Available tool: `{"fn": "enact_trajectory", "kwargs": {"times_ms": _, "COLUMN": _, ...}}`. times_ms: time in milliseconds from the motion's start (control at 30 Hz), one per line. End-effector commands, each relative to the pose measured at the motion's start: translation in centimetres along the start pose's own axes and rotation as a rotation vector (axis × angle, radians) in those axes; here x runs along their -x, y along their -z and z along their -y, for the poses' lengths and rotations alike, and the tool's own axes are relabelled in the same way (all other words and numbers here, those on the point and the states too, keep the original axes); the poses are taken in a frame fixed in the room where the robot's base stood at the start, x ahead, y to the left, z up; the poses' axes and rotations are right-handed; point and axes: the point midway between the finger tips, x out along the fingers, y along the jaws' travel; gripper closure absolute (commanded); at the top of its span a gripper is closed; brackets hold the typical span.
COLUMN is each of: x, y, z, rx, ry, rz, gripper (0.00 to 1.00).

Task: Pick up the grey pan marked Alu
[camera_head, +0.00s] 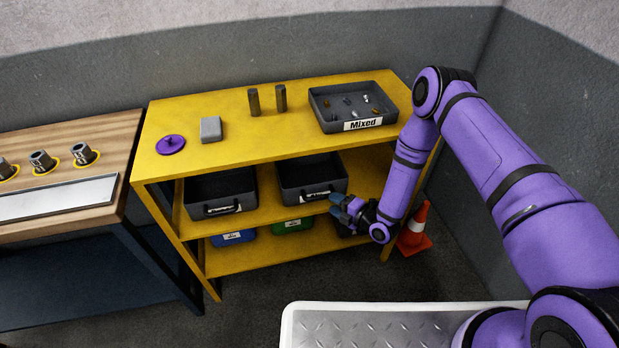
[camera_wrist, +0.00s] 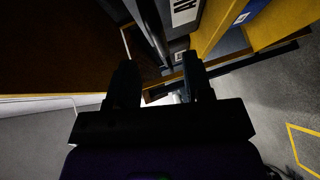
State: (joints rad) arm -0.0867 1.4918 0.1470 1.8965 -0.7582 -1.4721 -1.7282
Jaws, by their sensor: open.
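The grey pan marked Alu (camera_head: 308,172) sits on the middle shelf of the yellow rack, the right one of two pans there. It has a white label and a dark handle on its front. My gripper (camera_head: 343,208) is in front of the shelf, near the pan's front right corner. In the wrist view my gripper (camera_wrist: 161,82) has its two dark fingers apart with nothing clearly held between them. A white label beginning with A shows on a grey wall (camera_wrist: 183,14) beyond the fingers. The dim view hides the exact gap to the handle.
The other grey pan (camera_head: 221,190) stands left on the same shelf. Blue (camera_head: 232,238) and green (camera_head: 292,226) bins are below. The yellow rack's top (camera_head: 225,155) bears a tray marked Mixed (camera_head: 349,124). An orange cone (camera_head: 415,232) stands at the rack's right. A wooden bench (camera_head: 110,140) is left.

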Motion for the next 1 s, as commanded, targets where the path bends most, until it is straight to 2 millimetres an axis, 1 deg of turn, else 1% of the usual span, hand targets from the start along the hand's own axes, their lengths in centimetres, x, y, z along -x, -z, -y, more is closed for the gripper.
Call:
{"fn": "enact_trajectory", "kwargs": {"times_ms": 33, "x": -0.6, "y": 0.0, "z": 0.0, "rx": 0.0, "ry": -0.001, "rz": -0.001, "gripper": 0.53}}
{"fn": "enact_trajectory", "kwargs": {"times_ms": 267, "x": -2.0, "y": 0.0, "z": 0.0, "rx": 0.0, "ry": 0.001, "rz": 0.001, "gripper": 0.53}}
{"fn": "enact_trajectory", "kwargs": {"times_ms": 500, "x": -5.3, "y": 0.1, "z": 0.0, "rx": 0.0, "ry": 0.0, "rz": 0.0, "gripper": 0.53}}
{"fn": "enact_trajectory", "kwargs": {"times_ms": 600, "x": -6.2, "y": 0.1, "z": 0.0, "rx": 0.0, "ry": 0.0, "rz": 0.0, "gripper": 0.53}}
{"fn": "enact_trajectory", "kwargs": {"times_ms": 700, "x": -6.5, "y": 0.1, "z": 0.0, "rx": -0.001, "ry": 0.001, "rz": 0.001, "gripper": 0.53}}
{"fn": "enact_trajectory", "kwargs": {"times_ms": 867, "x": -6.5, "y": 0.1, "z": 0.0, "rx": -0.001, "ry": 0.001, "rz": 0.001, "gripper": 0.53}}
{"fn": "enact_trajectory", "kwargs": {"times_ms": 900, "x": -6.5, "y": 0.1, "z": 0.0, "rx": -0.001, "ry": 0.001, "rz": 0.001, "gripper": 0.56}}
{"fn": "enact_trajectory", "kwargs": {"times_ms": 967, "x": -6.5, "y": 0.1, "z": 0.0, "rx": -0.001, "ry": 0.001, "rz": 0.001, "gripper": 0.7}}
{"fn": "enact_trajectory", "kwargs": {"times_ms": 1000, "x": -6.5, "y": 0.1, "z": 0.0, "rx": -0.001, "ry": 0.001, "rz": 0.001, "gripper": 0.79}}
